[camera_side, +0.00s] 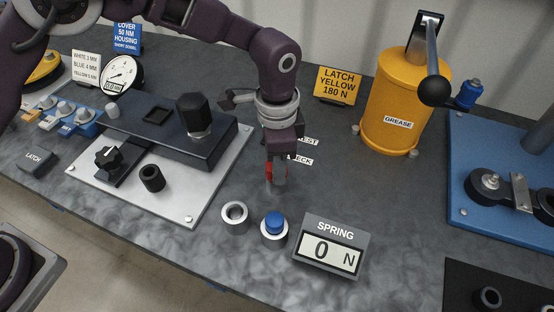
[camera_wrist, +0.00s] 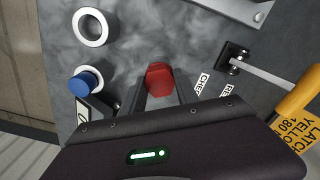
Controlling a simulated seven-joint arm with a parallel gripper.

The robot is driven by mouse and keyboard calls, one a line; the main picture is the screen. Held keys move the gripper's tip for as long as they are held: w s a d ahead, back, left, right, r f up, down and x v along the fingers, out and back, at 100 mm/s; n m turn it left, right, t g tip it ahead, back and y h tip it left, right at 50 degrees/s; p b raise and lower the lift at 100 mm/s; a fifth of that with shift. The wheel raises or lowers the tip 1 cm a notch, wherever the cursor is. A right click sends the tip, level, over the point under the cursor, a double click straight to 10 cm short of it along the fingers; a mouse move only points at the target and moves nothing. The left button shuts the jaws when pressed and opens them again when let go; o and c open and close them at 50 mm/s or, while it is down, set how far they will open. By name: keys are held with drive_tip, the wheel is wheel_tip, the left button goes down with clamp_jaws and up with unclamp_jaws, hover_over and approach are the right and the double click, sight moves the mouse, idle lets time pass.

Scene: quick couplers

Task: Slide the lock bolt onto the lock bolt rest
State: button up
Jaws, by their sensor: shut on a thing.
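A red piece with a six-sided top (camera_side: 269,171), which looks like the lock bolt, sits between the fingers of my gripper (camera_side: 277,178). In the wrist view, the red piece (camera_wrist: 159,79) shows between the two dark fingers (camera_wrist: 160,95). My gripper is shut on it, low near the bench and pointing down. The fingers hide most of the piece, and I cannot tell whether its lower end touches anything. A REST label (camera_side: 310,141) and a CHECK label (camera_side: 301,160) lie just right of my gripper. I cannot make out the lock bolt rest for certain.
In front stand a pale ring (camera_side: 234,212), a blue-capped ring (camera_side: 274,226) and the SPRING display (camera_side: 331,248) reading 0 N. In the wrist view, a black block (camera_wrist: 234,57) with a rod stands nearby. The white plate (camera_side: 190,205) lies left, the grease can (camera_side: 390,125) right.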

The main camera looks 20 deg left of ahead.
drive_tip(key=o, duration=1.2)
wheel_tip(320, 180, up, 7)
drive_tip(key=shift+r, duration=0.1)
